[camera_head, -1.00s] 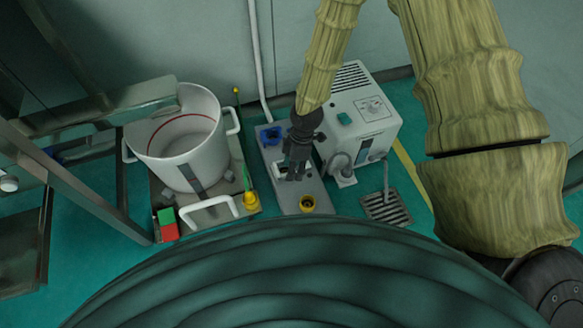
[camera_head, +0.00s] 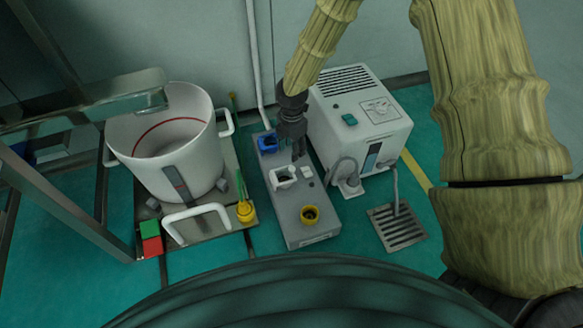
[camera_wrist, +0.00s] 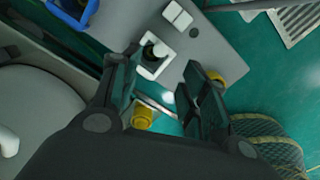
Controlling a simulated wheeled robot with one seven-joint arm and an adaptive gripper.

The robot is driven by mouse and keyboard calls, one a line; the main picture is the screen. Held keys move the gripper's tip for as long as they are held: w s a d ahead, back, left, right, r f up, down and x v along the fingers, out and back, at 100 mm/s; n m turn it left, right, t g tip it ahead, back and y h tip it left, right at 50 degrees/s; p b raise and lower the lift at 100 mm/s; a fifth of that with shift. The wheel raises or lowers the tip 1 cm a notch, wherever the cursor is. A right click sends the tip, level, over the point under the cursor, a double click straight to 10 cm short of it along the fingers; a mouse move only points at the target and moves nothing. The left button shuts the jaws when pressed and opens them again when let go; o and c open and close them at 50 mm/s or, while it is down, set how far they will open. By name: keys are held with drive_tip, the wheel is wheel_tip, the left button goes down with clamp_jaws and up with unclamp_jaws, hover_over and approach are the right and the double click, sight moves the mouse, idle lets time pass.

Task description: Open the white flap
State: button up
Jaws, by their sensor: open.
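A white square fitting (camera_head: 283,179) sits in the middle of a long grey panel (camera_head: 290,228). It has a raised rim and a dark opening, and I cannot tell its flap from its frame. In the wrist view the white fitting (camera_wrist: 154,60) shows between my fingers, with a round dark and pale part inside. My gripper (camera_head: 297,152) is above the panel, just behind and above the white fitting in the head view. In the wrist view my gripper (camera_wrist: 162,68) has its fingers apart and nothing between them. Contact with the fitting cannot be told.
A blue fitting (camera_head: 267,143) and a yellow round one (camera_head: 310,215) flank the white one on the panel. A grey-white machine (camera_head: 365,115) stands right, a large white pot (camera_head: 170,150) left. A floor grate (camera_head: 397,227) lies front right, amid free green floor.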

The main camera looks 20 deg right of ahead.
sight(292, 168)
wheel_tip(292, 168, down, 10)
drive_tip(key=b, duration=0.5)
clamp_jaws()
